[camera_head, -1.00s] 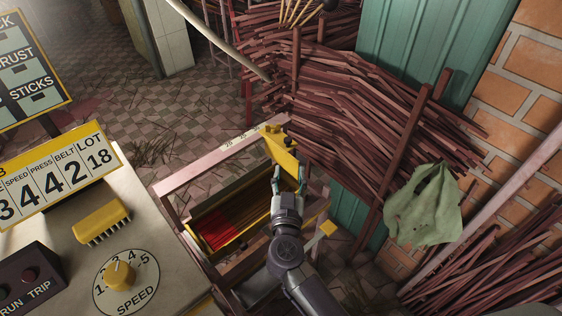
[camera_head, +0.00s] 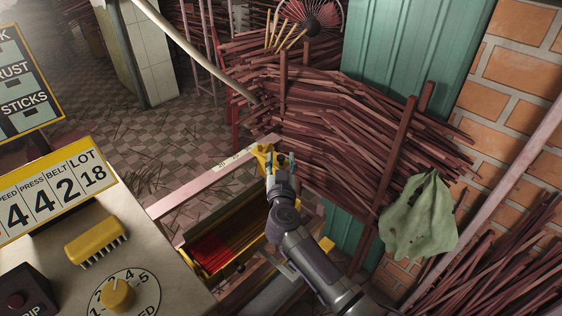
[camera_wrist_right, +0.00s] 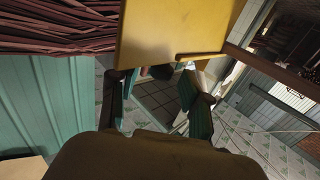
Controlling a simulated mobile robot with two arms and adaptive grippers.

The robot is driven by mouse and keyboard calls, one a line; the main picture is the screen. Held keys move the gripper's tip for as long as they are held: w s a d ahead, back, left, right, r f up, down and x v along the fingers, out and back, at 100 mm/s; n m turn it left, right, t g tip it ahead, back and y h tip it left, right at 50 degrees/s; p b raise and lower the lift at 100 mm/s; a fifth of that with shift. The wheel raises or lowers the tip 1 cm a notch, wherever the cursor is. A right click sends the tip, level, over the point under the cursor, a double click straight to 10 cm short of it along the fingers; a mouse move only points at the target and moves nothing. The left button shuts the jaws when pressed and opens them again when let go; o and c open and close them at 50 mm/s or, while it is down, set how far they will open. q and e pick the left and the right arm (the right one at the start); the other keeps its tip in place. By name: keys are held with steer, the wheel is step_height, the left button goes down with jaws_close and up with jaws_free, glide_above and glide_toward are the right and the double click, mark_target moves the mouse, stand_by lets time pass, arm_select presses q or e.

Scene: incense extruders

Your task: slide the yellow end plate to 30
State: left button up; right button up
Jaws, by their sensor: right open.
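The yellow end plate (camera_head: 261,158) stands at the far end of a trough, beside a pale rail (camera_head: 190,190) with small number marks. I cannot read which mark it lines up with. My right gripper (camera_head: 280,164) is open, its fingers just right of the plate and partly covering it. In the right wrist view the yellow plate (camera_wrist_right: 178,28) fills the upper middle, and the open fingers (camera_wrist_right: 158,98) are below it with nothing between them. I cannot tell whether a finger touches the plate. My left gripper is not in view.
Red sticks (camera_head: 205,250) lie in the trough. A control panel with a yellow speed knob (camera_head: 117,294) is at lower left. Stacked brown sticks (camera_head: 340,130) stand close behind the plate. A green cloth (camera_head: 420,215) hangs at right.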

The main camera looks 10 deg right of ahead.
steer(key=shift+w, duration=0.3)
jaws_close()
